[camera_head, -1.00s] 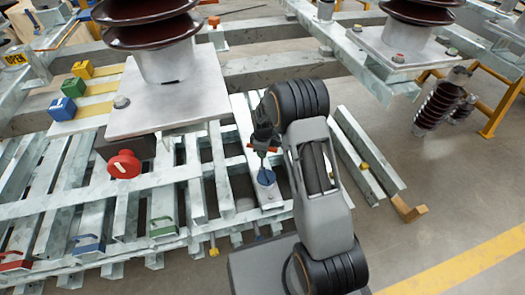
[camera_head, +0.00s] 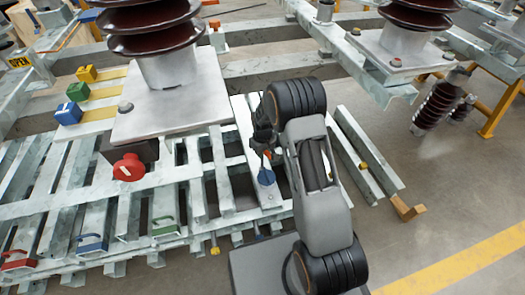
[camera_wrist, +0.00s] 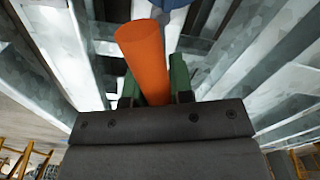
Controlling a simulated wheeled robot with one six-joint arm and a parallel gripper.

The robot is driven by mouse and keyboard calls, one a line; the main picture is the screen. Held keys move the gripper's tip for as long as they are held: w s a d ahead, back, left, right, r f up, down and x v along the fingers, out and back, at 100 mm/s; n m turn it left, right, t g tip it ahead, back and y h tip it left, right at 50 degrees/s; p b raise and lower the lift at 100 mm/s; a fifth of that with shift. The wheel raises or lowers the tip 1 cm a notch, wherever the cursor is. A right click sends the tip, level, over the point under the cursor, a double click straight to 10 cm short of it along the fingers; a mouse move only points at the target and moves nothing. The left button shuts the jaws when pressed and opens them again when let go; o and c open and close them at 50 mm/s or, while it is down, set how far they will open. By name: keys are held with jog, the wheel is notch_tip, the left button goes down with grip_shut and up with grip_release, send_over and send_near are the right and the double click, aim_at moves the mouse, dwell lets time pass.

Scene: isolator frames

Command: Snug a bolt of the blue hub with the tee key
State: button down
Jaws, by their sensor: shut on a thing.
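The blue hub (camera_head: 266,177) sits on a pale metal beam, just below my gripper in the head view. Its bolts are too small to tell apart. The tee key's orange handle bar (camera_wrist: 146,62) is between the green finger pads of my gripper (camera_wrist: 155,88) in the wrist view. My gripper (camera_head: 264,140) is shut on it. In the head view a small orange bit of the key (camera_head: 267,154) shows above the hub. A sliver of blue shows at the wrist view's top edge. Whether the key's tip is seated on a bolt is hidden.
A red knob (camera_head: 130,168) on a dark box stands left of the hub. A large brown insulator on a plate (camera_head: 165,100) rises behind it. Slatted galvanised beams surround the hub. Red, blue and green handles (camera_head: 165,227) line the front left. Open floor lies to the right.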

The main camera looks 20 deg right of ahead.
jog(key=shift+r+p, duration=2.6)
jog(key=shift+r, duration=0.95)
